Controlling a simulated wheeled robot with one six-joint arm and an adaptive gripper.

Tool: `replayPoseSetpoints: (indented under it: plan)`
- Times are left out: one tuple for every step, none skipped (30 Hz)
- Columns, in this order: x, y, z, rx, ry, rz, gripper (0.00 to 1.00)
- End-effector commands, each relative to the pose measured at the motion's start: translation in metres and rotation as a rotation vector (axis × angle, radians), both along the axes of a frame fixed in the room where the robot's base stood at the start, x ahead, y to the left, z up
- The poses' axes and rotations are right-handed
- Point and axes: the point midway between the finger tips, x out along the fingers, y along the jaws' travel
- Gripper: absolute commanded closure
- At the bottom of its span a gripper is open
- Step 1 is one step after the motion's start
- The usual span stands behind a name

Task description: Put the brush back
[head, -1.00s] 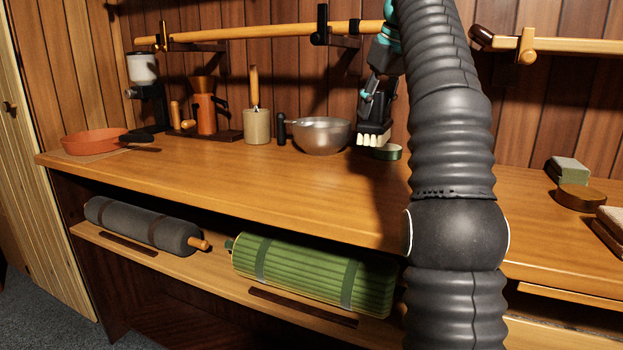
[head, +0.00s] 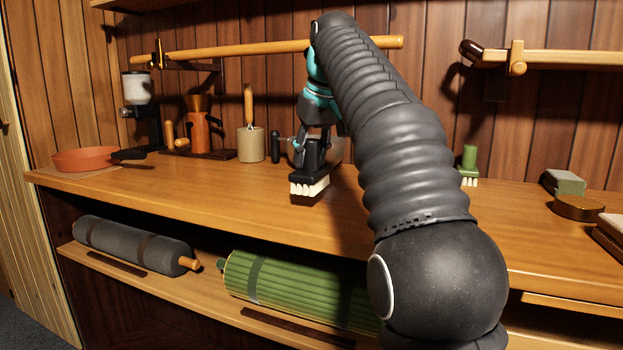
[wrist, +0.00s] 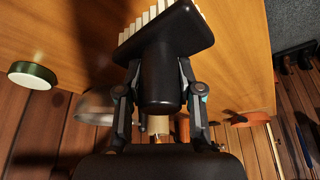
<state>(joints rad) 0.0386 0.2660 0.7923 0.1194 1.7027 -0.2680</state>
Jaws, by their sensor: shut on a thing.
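A black brush with cream bristles (head: 309,188) is held by my gripper (head: 314,150), bristles downward, just over the wooden counter (head: 230,188). Whether the bristles touch the counter I cannot tell. In the wrist view the black brush (wrist: 168,45) fills the top middle, its rounded handle between the two fingers of my gripper (wrist: 160,100). A second brush, green with pale bristles (head: 469,165), stands on the counter right of my arm. A round green-rimmed thing with a pale face (wrist: 33,75) shows at left in the wrist view.
A metal bowl (head: 336,150) is mostly hidden behind my gripper. A beige crock (head: 250,146), an orange dripper (head: 198,130) and an orange pan (head: 85,159) stand leftward. A green block (head: 563,183) lies at right. A wooden rail (head: 240,51) runs above. The front counter is largely clear.

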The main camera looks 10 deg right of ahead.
Motion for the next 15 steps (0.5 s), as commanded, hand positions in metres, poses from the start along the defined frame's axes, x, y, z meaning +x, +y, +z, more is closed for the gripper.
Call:
replayPoseSetpoints:
  plan:
    - [0.000, 0.000, -0.008, 0.000, 0.001, 0.000, 0.97]
    - [0.000, 0.000, -0.013, 0.000, 0.001, -0.001, 0.97]
    - [0.000, 0.000, -0.020, 0.000, 0.002, -0.001, 0.97]
    - [-0.001, 0.000, -0.025, 0.000, 0.003, -0.001, 0.97]
    - [-0.001, 0.000, -0.028, 0.000, 0.002, -0.001, 0.97]
    - [-0.001, 0.000, -0.033, 0.000, 0.001, -0.001, 0.97]
    - [-0.001, 0.000, -0.035, 0.000, 0.001, -0.001, 0.97]
    - [-0.001, 0.000, -0.037, 0.000, 0.001, 0.000, 0.97]
    - [-0.001, 0.000, -0.038, 0.000, 0.000, 0.000, 0.97]
    - [-0.001, 0.000, -0.039, 0.000, 0.000, 0.000, 0.97]
    - [0.000, 0.000, -0.039, 0.000, 0.000, 0.000, 0.97]
    - [0.000, 0.000, -0.039, 0.000, 0.000, 0.000, 0.97]
    - [0.000, 0.000, -0.038, 0.000, 0.000, 0.000, 0.97]
    - [0.000, 0.000, -0.038, 0.000, 0.000, 0.000, 0.97]
    - [0.000, 0.000, -0.038, 0.000, 0.000, 0.000, 0.97]
